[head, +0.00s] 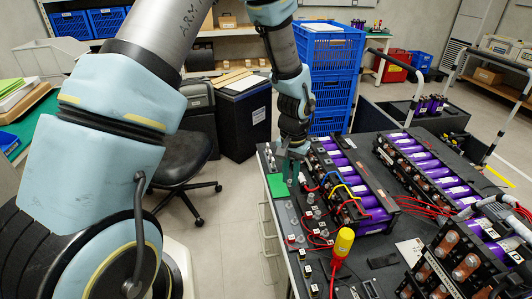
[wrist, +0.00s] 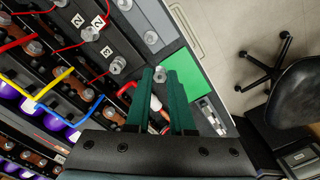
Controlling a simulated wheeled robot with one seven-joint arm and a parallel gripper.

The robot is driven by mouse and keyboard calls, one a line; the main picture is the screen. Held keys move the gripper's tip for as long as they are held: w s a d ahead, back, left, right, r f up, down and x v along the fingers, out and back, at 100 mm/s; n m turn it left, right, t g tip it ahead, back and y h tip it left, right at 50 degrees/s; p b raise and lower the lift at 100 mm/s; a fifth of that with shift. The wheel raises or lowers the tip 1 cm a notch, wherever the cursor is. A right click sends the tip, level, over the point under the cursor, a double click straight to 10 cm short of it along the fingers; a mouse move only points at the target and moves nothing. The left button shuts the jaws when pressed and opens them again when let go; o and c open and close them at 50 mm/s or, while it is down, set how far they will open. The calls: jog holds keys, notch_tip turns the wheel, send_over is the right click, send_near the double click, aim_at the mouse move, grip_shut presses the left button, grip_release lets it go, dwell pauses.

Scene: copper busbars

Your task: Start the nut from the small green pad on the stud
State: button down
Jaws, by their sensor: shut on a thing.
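My gripper (head: 292,171) points down near the left edge of the dark bench top, beside the small green pad (head: 277,185). In the wrist view its two green fingers (wrist: 159,77) are shut on a small grey metal nut (wrist: 160,74) at their tips. The green pad (wrist: 193,69) lies just to the right of the fingertips there, and its visible part is bare. Shiny metal studs (wrist: 118,65) stand left of the fingers, several near numbered labels. I cannot tell which of them is the task's stud. The nut is too small to make out in the head view.
Battery modules with purple cells (head: 365,205) and coloured wires (wrist: 75,85) lie close to the gripper. A yellow-handled tool (head: 343,243) stands near the bench front. A black chair (head: 183,158) is on the floor to the left. Blue crates (head: 328,75) are stacked behind.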

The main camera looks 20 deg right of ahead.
aim_at(326, 230)
jog(key=s+d+m, duration=0.1)
jog(key=s, duration=0.4)
jog(key=s+d+r+m, duration=0.1)
jog(key=s+m, duration=0.1)
jog(key=s, duration=0.3)
jog(key=s+d+r+m+p, duration=0.1)
jog(key=s, duration=0.4)
jog(key=shift+s+d+m, duration=0.3)
jog(key=shift+s, duration=0.05)
jog(key=shift+s+f, duration=0.1)
jog(key=shift+f, duration=0.2)
jog(key=shift+f+b, duration=1.7)
jog(key=shift+f, duration=0.15)
jog(key=shift+f, duration=0.25)
jog(key=m+p, duration=0.1)
jog(key=m, duration=0.4)
jog(key=shift+f+m, duration=0.1)
jog(key=shift+m, duration=0.6)
